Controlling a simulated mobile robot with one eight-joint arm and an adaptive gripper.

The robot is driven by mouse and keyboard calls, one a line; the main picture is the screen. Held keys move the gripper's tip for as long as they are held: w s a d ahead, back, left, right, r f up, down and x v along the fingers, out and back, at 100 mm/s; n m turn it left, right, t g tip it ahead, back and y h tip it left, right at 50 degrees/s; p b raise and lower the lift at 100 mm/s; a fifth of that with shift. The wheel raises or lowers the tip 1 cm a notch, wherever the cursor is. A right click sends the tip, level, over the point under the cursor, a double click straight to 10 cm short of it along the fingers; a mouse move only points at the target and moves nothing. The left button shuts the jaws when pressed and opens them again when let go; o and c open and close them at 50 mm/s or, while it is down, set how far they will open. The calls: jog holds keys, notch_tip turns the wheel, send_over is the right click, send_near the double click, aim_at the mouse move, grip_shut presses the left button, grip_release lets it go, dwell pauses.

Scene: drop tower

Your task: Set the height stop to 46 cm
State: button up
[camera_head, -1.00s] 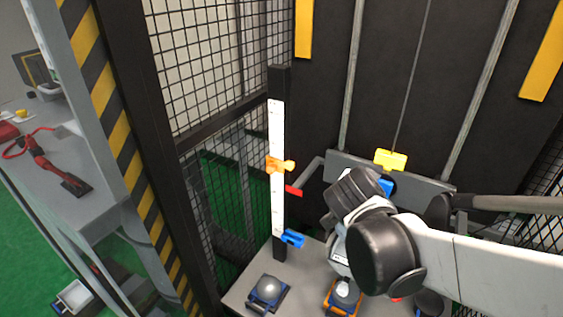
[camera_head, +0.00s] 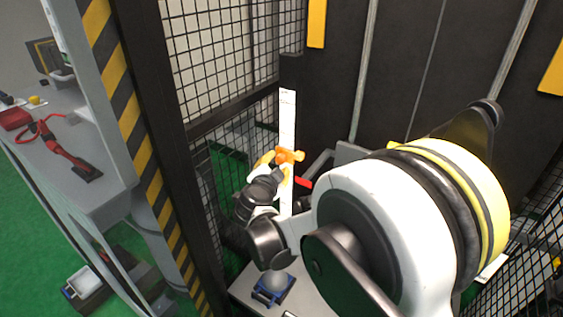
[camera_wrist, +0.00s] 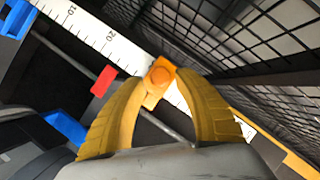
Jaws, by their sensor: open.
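The white scale strip (camera_head: 287,112) runs up a dark post, with the orange height stop (camera_head: 288,156) on it. In the wrist view the scale (camera_wrist: 95,36) shows the numbers 10 and 20, and the orange stop (camera_wrist: 160,76) sits past the 20 mark; its exact reading is hidden. My gripper (camera_wrist: 163,85) is open, with its yellow fingers on either side of the orange stop's knob. I cannot tell whether they touch it. In the head view my gripper (camera_head: 275,162) is at the stop's left. A red pointer (camera_wrist: 103,81) is beside the scale.
Two blue parts show in the wrist view, one near the scale's low end (camera_wrist: 18,18) and one lower left (camera_wrist: 65,127). A wire mesh wall (camera_head: 225,60) stands close behind the post. A blue-based part (camera_head: 273,288) sits on the plate below. My arm hides the right side.

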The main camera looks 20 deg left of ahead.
aim_at(279, 160)
jog(key=x, duration=0.4)
jog(key=shift+b, duration=0.35)
grip_shut()
notch_tip(279, 160, up, 16)
jog(key=p, duration=0.8)
grip_release()
